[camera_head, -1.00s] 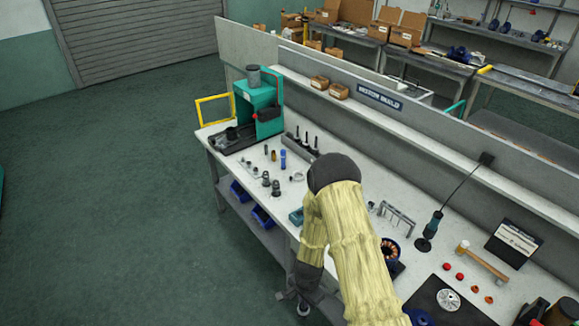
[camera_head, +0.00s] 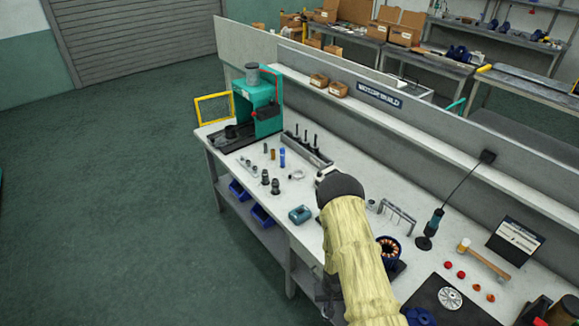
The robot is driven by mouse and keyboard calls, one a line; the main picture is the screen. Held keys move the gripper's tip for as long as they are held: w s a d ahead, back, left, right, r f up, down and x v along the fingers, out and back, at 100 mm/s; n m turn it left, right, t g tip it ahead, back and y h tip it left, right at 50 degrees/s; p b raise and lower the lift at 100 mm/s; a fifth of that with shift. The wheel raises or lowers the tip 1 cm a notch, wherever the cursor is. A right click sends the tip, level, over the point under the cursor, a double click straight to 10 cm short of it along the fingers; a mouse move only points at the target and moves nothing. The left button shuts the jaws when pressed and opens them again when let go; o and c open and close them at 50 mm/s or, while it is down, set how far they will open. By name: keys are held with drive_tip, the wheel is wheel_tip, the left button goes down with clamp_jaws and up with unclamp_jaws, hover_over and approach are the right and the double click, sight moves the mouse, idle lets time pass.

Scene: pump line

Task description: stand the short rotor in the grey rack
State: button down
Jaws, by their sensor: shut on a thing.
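The grey rack (camera_head: 318,158) is a long, low block on the bench, left of my arm, with several thin dark shafts upright along it. I cannot tell from this view whether that part is the short rotor.
Two dark stepped parts (camera_head: 270,182), a blue cylinder (camera_head: 282,158) and a teal block (camera_head: 300,214) stand left of my arm. A green press (camera_head: 262,105) is at the left end.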

drive_tip(key=f+b, duration=0.6)
drive_tip(key=f, duration=0.1)
drive_tip(key=f+b, duration=0.3)
drive_tip(key=shift+s+f+b, duration=0.25)
drive_tip(key=shift+b, duration=0.05)
drive_tip(key=shift+f+b, duration=0.3)
drive_tip(key=shift+a, duration=0.15)
